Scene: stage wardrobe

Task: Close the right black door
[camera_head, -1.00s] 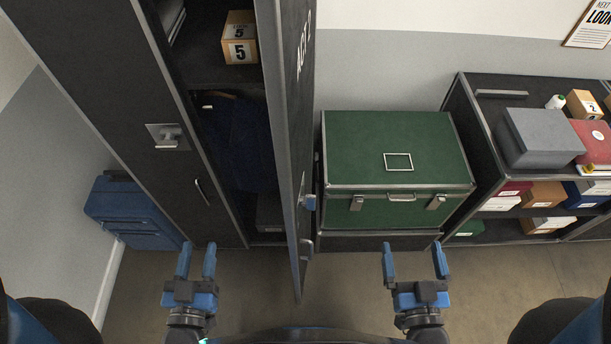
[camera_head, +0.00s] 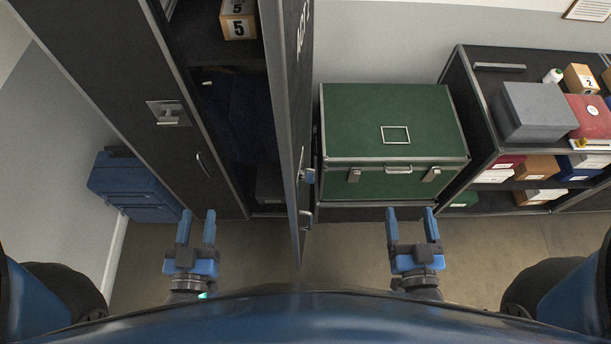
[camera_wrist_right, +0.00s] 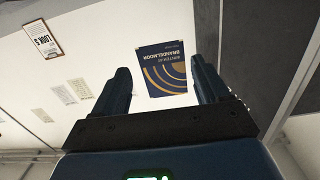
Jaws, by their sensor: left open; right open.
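The right black door (camera_head: 285,120) of the dark wardrobe stands swung open, seen nearly edge-on in the head view, with a latch (camera_head: 306,176) and a handle (camera_head: 305,220) on its right face. The left black door (camera_head: 165,110) is shut. My left gripper (camera_head: 196,220) is open and empty, in front of the left door's lower edge. My right gripper (camera_head: 412,218) is open and empty, to the right of the open door and apart from it. The right wrist view shows its two fingers (camera_wrist_right: 160,90) apart with nothing between them.
A green trunk (camera_head: 390,130) stands right of the open door. A dark shelf unit (camera_head: 500,68) with boxes is further right. A blue case (camera_head: 132,185) stands left of the wardrobe. A box marked 5 (camera_head: 239,25) sits inside the wardrobe. Floor in front is bare.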

